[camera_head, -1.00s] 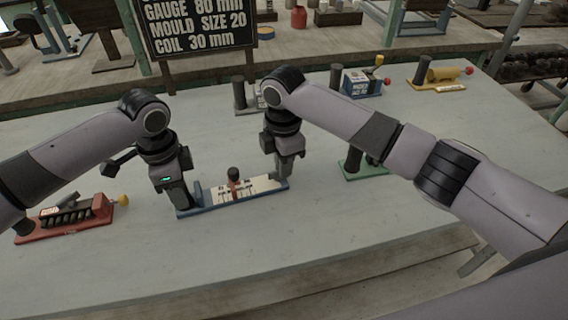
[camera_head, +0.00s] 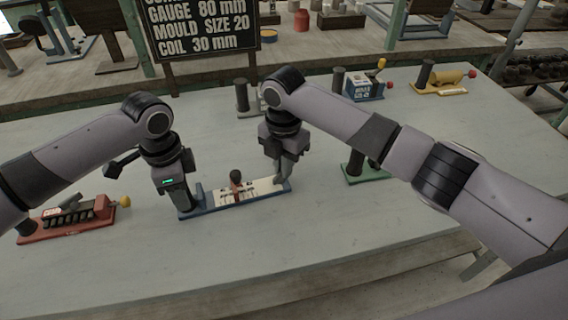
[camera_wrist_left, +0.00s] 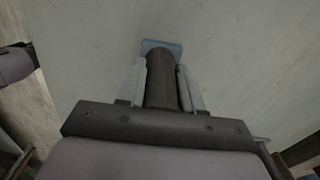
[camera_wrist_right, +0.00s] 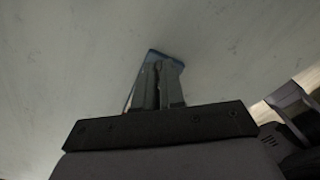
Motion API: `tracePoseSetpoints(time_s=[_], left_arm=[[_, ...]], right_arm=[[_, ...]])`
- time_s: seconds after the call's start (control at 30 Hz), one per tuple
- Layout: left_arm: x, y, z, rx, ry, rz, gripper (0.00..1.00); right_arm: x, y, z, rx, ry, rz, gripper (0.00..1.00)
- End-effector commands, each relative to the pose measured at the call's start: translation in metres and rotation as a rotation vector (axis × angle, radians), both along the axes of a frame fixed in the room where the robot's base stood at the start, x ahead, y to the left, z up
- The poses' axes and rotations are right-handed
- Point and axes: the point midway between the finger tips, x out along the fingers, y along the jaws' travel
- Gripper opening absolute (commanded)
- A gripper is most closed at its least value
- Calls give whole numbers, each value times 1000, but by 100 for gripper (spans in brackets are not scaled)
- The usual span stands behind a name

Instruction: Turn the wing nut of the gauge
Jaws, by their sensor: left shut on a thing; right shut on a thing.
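The gauge is a long blue base with a white marked scale (camera_head: 262,187) and a red slider with a dark knob (camera_head: 236,182). It lies at the middle of the table. My left gripper (camera_head: 188,208) is shut on the dark upright post (camera_wrist_left: 161,78) at the gauge's left end; the blue base end shows just beyond the post. My right gripper (camera_head: 282,179) is at the gauge's right end, its fingers (camera_wrist_right: 160,76) close together over the blue end. The wing nut is not clearly visible; the fingers hide what they grip.
A red device (camera_head: 70,218) with dark slots stands at the left. A green-based device (camera_head: 365,175) stands right of my right gripper. Blue (camera_head: 365,88) and yellow (camera_head: 440,84) devices stand at the back right. A black sign (camera_head: 203,30) stands behind. The table's front is clear.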

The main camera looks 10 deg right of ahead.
Motion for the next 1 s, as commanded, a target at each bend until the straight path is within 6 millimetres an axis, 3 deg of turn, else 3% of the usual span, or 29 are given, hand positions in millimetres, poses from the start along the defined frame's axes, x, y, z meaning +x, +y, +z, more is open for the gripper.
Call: tracePoseSetpoints(time_s=[0.3,0.33,0.4,0.77,1.0], left_arm=[[0,0,0,0,-2,0,0],[0,0,0,0,-2,0,0],[0,0,0,0,-2,0,0],[0,0,1,-1,-1,0,0],[0,0,1,-1,-1,0,0]], right_arm=[[0,1,1,1,0,5,0],[0,1,1,1,0,5,19],[0,1,1,1,0,4,35],[0,0,6,1,-1,2,35],[1,1,48,2,-6,3,35]])
